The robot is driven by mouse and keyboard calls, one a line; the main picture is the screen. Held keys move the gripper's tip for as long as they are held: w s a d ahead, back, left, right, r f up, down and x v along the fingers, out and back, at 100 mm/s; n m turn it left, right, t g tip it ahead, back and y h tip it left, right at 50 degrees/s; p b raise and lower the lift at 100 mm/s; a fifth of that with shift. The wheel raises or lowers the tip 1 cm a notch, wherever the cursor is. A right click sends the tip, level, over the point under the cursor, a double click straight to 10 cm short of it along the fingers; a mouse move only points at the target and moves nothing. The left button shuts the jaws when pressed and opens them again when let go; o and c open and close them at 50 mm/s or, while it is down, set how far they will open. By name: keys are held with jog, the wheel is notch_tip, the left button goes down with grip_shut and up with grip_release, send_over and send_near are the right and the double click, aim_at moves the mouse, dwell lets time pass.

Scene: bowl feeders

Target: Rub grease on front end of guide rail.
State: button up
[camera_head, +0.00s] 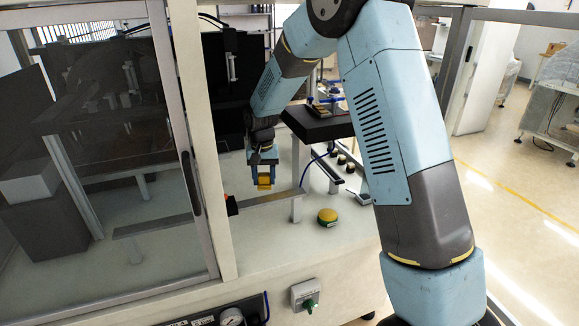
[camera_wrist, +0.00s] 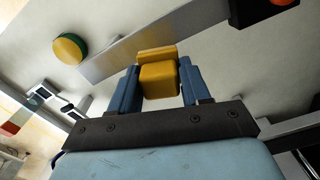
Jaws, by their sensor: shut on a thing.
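My gripper (camera_head: 264,181) is shut on a yellow block (camera_head: 265,186), which sits between its two blue fingers. The wrist view shows the block (camera_wrist: 159,80) gripped there too. A flat grey metal guide rail (camera_head: 278,198) runs just below and beyond the block, on a post. In the wrist view the rail (camera_wrist: 122,52) crosses behind the block's top edge; I cannot tell whether they touch. One rail end meets a black block with an orange part (camera_head: 231,204). The other end is free, near the post. No grease is discernible on the rail.
A round yellow-topped green tin (camera_head: 328,216) stands on the pale table right of the rail; it also shows in the wrist view (camera_wrist: 70,37). A black raised platform (camera_head: 318,124) stands behind. A pale cabinet post and glazed door are close on the left.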

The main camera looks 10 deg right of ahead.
aim_at(263, 174)
jog(key=shift+a+r, duration=0.1)
jog(key=shift+r, duration=2.25)
